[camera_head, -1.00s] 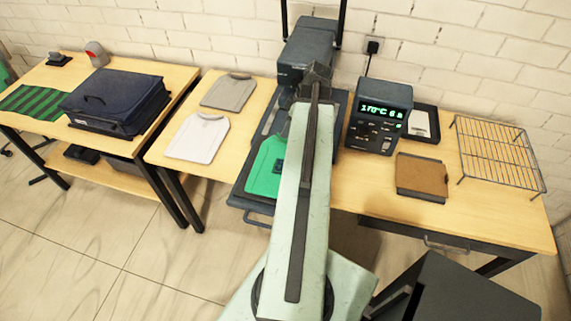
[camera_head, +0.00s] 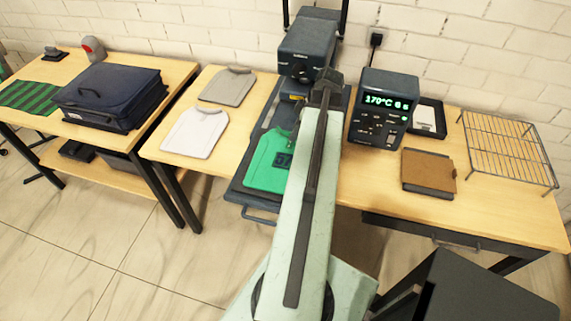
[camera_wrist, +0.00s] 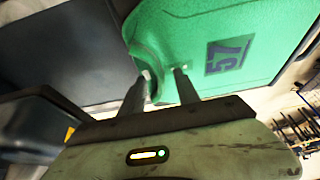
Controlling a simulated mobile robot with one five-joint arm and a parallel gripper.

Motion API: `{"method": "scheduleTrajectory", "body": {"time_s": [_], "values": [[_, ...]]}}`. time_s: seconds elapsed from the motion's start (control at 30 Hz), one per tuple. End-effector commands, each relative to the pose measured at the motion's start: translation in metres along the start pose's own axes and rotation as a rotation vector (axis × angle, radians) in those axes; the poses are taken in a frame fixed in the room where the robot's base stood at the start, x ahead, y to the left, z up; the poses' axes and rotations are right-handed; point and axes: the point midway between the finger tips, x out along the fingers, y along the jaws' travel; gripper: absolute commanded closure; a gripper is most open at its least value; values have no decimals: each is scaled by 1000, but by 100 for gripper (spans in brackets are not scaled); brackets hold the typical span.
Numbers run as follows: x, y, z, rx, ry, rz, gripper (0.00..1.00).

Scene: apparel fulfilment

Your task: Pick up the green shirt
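The green shirt (camera_head: 264,168) lies flat on the dark lower plate of the heat press (camera_head: 237,193), partly hidden behind my arm in the head view. It has a dark printed number, read as 57 in the wrist view, where the shirt (camera_wrist: 255,25) fills the upper right. My gripper (camera_wrist: 163,71) is open, its two fingers apart and pointing at the shirt's collar edge. One finger is by the collar edge and the other over the green cloth. I cannot tell whether they touch it. The gripper's fingers are hidden in the head view.
The press head (camera_head: 308,42) stands behind the plate. A control box (camera_head: 381,108) reading 170°C is to the right, with a brown pad (camera_head: 428,171) and wire rack (camera_head: 508,150) beyond. White (camera_head: 195,132) and grey (camera_head: 227,86) shirts lie left.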

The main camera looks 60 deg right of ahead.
Motion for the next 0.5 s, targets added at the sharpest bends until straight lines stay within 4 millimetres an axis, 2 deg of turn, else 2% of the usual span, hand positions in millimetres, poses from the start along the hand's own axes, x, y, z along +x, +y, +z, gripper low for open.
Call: {"method": "scheduleTrajectory", "body": {"time_s": [0.03, 0.27, 0.37, 0.4, 0.5], "values": [[14, 0, 2, -1, 0, 0, 62], [12, 0, 0, 1, 0, 0, 62], [11, 0, 0, 1, 0, 0, 87], [11, 0, 0, 1, 0, 1, 98], [11, 0, 0, 1, 0, 1, 100]]}}
